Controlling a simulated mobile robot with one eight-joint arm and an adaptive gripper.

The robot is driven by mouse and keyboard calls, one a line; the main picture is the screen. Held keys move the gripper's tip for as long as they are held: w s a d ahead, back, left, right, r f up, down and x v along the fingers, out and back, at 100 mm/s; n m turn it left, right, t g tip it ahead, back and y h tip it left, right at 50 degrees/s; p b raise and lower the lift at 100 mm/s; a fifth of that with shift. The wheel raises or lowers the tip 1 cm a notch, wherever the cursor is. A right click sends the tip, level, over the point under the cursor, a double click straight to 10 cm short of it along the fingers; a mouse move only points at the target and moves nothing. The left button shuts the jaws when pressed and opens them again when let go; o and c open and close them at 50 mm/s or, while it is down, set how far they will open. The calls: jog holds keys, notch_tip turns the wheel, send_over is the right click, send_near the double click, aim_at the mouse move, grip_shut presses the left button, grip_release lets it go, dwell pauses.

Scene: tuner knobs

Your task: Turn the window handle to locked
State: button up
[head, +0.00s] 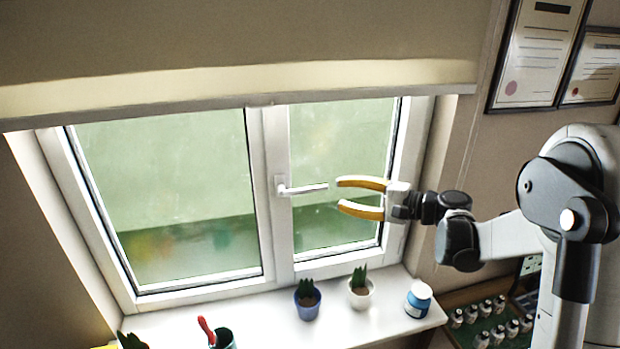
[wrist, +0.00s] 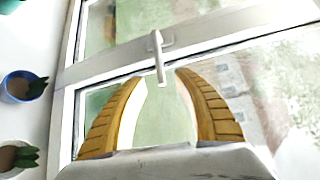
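The white window handle (head: 304,189) is on the middle frame post, its lever pointing sideways to the right in the head view. My gripper (head: 340,195) is open to the right of the lever's free end, with its yellow fingers pointing left. In the wrist view the handle (wrist: 159,58) lies ahead, its lever pointing toward my gripper (wrist: 158,80). The lever's end is between or just ahead of the open fingertips; I cannot tell exactly how deep. No contact shows.
The window sill (head: 270,330) below holds a blue plant pot (head: 307,303), a white plant pot (head: 360,295), a blue-and-white jar (head: 418,300) and a cup (head: 222,340) with a red-handled tool. A blind (head: 240,85) hangs above. The space around the handle is clear.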

aim_at(315, 190)
jog(key=x, duration=0.9)
jog(key=shift+a, duration=0.25)
grip_shut()
